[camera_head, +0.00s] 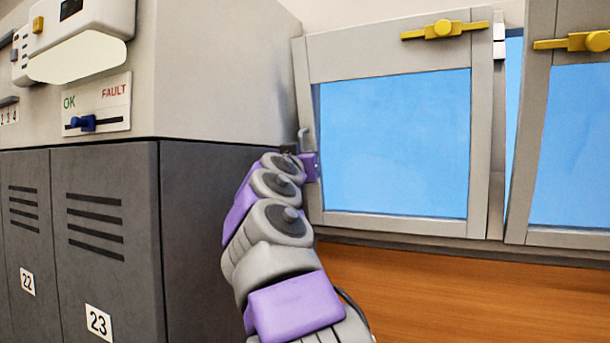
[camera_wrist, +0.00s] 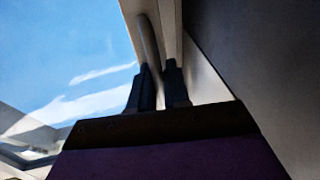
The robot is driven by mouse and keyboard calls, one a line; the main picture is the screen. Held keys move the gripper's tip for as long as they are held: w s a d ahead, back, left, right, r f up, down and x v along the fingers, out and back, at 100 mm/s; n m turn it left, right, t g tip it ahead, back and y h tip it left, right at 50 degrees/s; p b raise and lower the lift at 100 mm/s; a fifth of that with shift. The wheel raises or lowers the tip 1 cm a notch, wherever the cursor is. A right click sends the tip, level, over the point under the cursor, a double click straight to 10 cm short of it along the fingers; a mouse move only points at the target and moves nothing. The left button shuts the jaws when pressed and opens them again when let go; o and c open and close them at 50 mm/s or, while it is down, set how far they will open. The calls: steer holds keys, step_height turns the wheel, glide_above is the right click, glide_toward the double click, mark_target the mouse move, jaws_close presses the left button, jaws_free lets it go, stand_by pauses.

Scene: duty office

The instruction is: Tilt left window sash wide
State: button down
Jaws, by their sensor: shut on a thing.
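The left window sash (camera_head: 395,50) has a grey frame around a blue pane, with a yellow latch (camera_head: 444,29) lying nearly level on its top rail. A small grey handle (camera_head: 304,134) sits at its left edge. My gripper (camera_head: 308,165) is at that edge, just below the handle's visible top. In the wrist view, the two dark fingers of my gripper (camera_wrist: 157,85) are close around a pale upright bar, which looks like the handle (camera_wrist: 149,42). The exact grip is partly hidden by my arm in the head view.
A second sash (camera_head: 532,140) with its own yellow latch (camera_head: 587,41) stands to the right, with a narrow gap between. Dark lockers (camera_head: 110,220) and a grey cabinet (camera_head: 215,70) stand close on the left of my arm. A wooden surface (camera_head: 450,300) lies below the windows.

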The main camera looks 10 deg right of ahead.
steer(key=s+f+b, duration=0.1)
steer(key=b, duration=0.2)
steer(key=s+a+f+t+b, duration=0.1)
steer(key=b, duration=0.2)
steer(key=shift+a+n+t+h+b, duration=0.25)
steer(key=shift+n+t+h+b, duration=0.05)
steer(key=shift+h+b, duration=0.1)
steer(key=c, duration=1.5)
jaws_free()
steer(key=shift+o, duration=1)
steer(key=shift+a, duration=0.2)
